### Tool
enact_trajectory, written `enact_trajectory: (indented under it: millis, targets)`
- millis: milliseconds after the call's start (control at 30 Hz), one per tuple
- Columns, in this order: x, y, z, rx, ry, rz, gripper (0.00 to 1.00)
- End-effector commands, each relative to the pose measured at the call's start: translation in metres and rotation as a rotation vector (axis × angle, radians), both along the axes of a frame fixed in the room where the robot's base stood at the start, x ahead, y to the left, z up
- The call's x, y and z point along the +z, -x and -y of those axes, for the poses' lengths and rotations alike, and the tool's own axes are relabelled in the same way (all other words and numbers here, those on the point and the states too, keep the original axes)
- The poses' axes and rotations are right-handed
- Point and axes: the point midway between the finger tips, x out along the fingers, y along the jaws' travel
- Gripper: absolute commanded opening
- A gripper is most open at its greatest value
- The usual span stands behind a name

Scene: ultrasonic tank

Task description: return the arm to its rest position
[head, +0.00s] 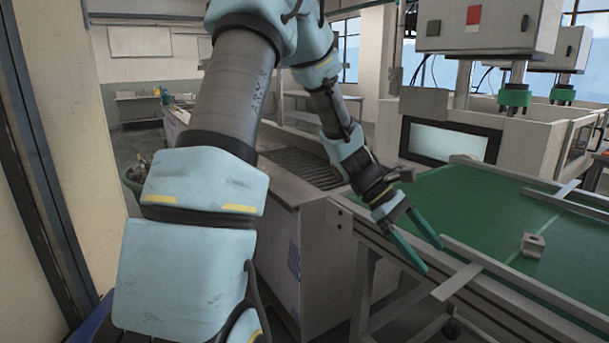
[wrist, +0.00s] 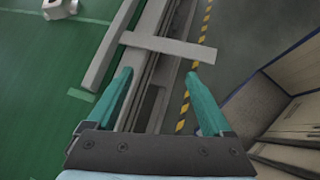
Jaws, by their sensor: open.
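My arm reaches from the left of the head view up and over to the right, bent at the top. My gripper (head: 433,257) points down and to the right at the near left corner of the green conveyor table. Its two teal fingers are spread apart with nothing between them. In the wrist view my gripper (wrist: 158,76) is also open and empty, above the metal side rail (wrist: 148,75) of the conveyor. I cannot tell the exact height of the fingertips over the rail.
A small grey metal block (head: 532,245) lies on the green belt (head: 470,205); it also shows in the wrist view (wrist: 58,8). A flat metal bar (head: 457,281) crosses the rail. A steel tank (head: 300,165) stands behind my arm. A machine (head: 480,110) stands beyond the belt.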

Motion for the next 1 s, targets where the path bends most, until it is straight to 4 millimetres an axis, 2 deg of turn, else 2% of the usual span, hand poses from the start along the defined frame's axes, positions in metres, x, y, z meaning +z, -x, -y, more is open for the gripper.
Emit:
enact_trajectory:
  millis: [167, 267, 367, 400, 500, 600, 767, 967, 1000]
  targets:
    - [-0.012, -0.002, -0.060, -0.101, -0.103, 0.198, 0.85]
    - [-0.017, -0.005, -0.105, -0.188, -0.177, 0.339, 0.85]
    - [-0.017, -0.007, -0.166, -0.317, -0.273, 0.514, 0.85]
    - [-0.016, -0.007, -0.192, -0.381, -0.314, 0.589, 0.85]
    - [-0.010, -0.004, -0.246, -0.535, -0.399, 0.742, 0.85]
    - [-0.005, 0.000, -0.280, -0.654, -0.451, 0.840, 0.85]
    - [0.000, 0.003, -0.301, -0.747, -0.483, 0.905, 0.85]
    - [0.000, 0.003, -0.302, -0.756, -0.484, 0.910, 0.85]
    - [0.000, 0.003, -0.302, -0.756, -0.484, 0.910, 0.80]
